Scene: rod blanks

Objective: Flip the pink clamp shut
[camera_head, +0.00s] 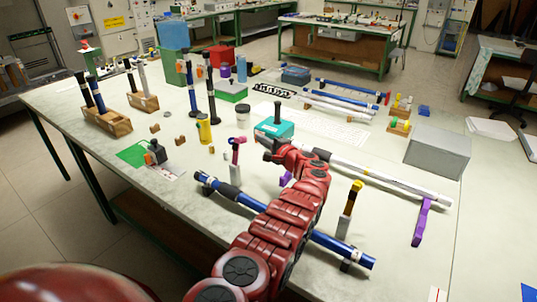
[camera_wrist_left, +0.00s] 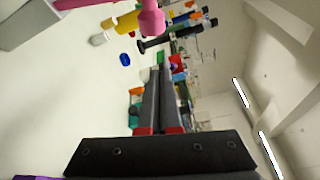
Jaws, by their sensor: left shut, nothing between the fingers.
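The pink clamp (camera_head: 238,142) stands upright near the middle of the table, behind the left part of a long blue rod (camera_head: 336,247). Its pink top shows large at the top of the left wrist view (camera_wrist_left: 152,18). Whether its flap is open or closed is hard to tell. My left gripper (camera_head: 264,142) is just right of the pink clamp in the head view, shut and empty. In the left wrist view its two dark fingers (camera_wrist_left: 161,75) lie together, below the pink part and apart from it in the picture. My right gripper is not in view.
A yellow-topped clamp (camera_head: 354,195) and a purple clamp (camera_head: 423,220) stand to the right. A white rod (camera_head: 390,182) lies behind my arm. A teal box (camera_head: 275,129), yellow bottle (camera_head: 204,129) and white cup (camera_head: 243,118) stand behind. A grey box (camera_head: 438,152) is at right.

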